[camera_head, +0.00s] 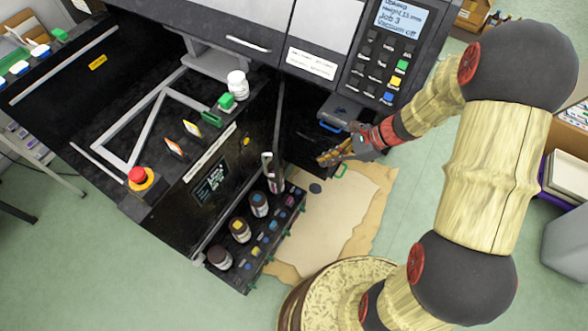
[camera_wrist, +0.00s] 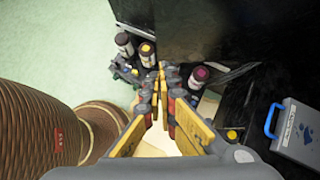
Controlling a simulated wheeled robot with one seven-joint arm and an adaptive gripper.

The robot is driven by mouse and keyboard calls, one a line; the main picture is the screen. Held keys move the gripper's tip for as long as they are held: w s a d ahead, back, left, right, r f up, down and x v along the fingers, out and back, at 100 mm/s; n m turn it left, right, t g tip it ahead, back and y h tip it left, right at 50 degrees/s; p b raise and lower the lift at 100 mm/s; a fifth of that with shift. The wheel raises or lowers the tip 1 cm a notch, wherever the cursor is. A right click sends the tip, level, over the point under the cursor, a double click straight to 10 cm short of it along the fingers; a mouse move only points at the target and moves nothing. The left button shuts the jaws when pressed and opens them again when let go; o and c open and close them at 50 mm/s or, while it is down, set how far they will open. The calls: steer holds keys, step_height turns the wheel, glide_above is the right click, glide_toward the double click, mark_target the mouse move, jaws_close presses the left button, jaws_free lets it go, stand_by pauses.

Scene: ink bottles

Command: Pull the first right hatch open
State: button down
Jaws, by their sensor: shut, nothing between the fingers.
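The black printer's right side, below the control panel (camera_head: 383,55), has a grey hatch-like part (camera_head: 348,112) with a blue handle (camera_head: 330,126). In the wrist view a grey lid-like piece (camera_wrist: 303,130) with a blue handle (camera_wrist: 272,120) shows at the right, apart from the fingers. I cannot tell for sure which part is the first right hatch. My gripper (camera_head: 322,160) is shut and empty, below the blue handle and close to the printer's dark side. In the wrist view its fingertips (camera_wrist: 162,72) meet in front of the ink bottles.
A black rack (camera_head: 262,255) with several ink bottles (camera_head: 240,230) projects at the lower middle. A dark upright panel (camera_wrist: 190,28) stands beyond the fingertips. A green handle (camera_head: 341,170) is just below my gripper. A tan mat (camera_head: 335,215) lies on the green floor, which is open at lower left.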

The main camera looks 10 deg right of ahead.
steer(key=a+r+b+x, duration=0.2)
steer(key=b+x, duration=0.2)
steer(key=x, duration=0.8)
steer(key=shift+w+a+f+b, duration=0.25)
steer(key=shift+w+a+b, duration=0.05)
steer(key=shift+w, duration=0.1)
